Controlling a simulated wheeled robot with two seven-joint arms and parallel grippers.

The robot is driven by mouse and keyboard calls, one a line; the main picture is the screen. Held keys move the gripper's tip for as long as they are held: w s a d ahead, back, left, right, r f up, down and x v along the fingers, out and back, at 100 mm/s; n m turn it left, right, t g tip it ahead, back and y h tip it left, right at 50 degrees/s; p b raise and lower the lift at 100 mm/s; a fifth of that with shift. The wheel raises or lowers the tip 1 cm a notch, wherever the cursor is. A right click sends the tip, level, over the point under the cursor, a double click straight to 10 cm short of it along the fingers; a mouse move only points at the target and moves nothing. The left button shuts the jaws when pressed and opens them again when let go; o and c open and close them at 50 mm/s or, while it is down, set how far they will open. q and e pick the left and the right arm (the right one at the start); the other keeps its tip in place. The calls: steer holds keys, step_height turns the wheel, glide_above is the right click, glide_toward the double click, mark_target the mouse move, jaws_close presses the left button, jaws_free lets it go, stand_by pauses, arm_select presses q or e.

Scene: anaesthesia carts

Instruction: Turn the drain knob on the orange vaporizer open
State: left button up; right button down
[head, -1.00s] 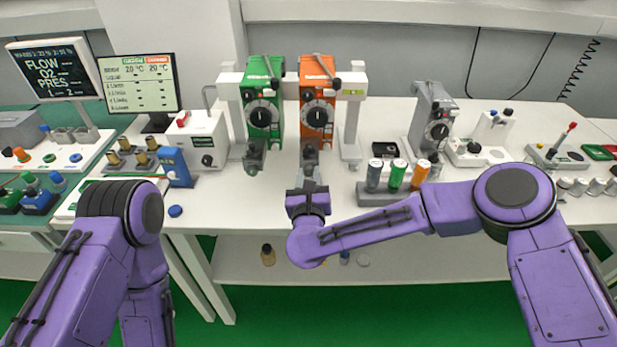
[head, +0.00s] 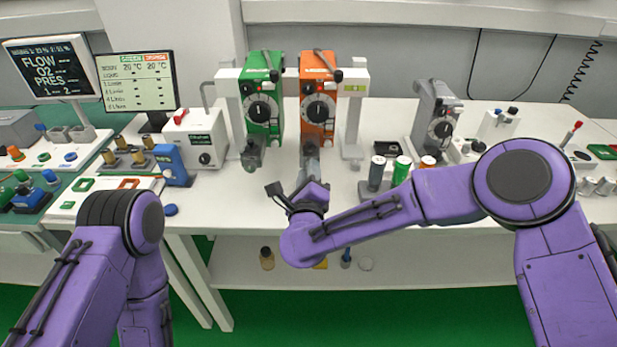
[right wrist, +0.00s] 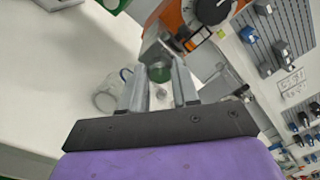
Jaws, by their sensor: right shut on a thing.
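The orange vaporizer (head: 316,88) hangs on the white rail to the right of the green vaporizer (head: 261,92). Its orange body also shows at the top of the right wrist view (right wrist: 181,20). My right gripper (head: 310,152) is below the orange vaporizer, fingers pointing up at its lower front. In the right wrist view, its two fingers stand on either side of the small round greenish drain knob (right wrist: 160,72), closed on it. The knob is hidden in the head view. My left arm shows at left, but its gripper is out of view.
A grey vaporizer (head: 436,115) stands on the table to the right. Several bottles, including a green-labelled one (head: 401,170), stand close to my right forearm. A white box (head: 197,140) and a blue box (head: 171,165) are at left.

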steer(key=shift+f+n+b, duration=0.15)
steer(key=shift+n+b, duration=0.4)
steer(key=shift+n, duration=4.45)
steer(key=c, duration=0.8)
jaws_free()
steer(key=s, duration=0.3)
steer(key=s+b, duration=0.1)
steer(key=s, duration=0.3)
steer(key=s+b, duration=0.1)
steer(key=s, duration=0.2)
steer(key=shift+s+a+f, duration=0.25)
steer(key=shift+s+f, duration=0.05)
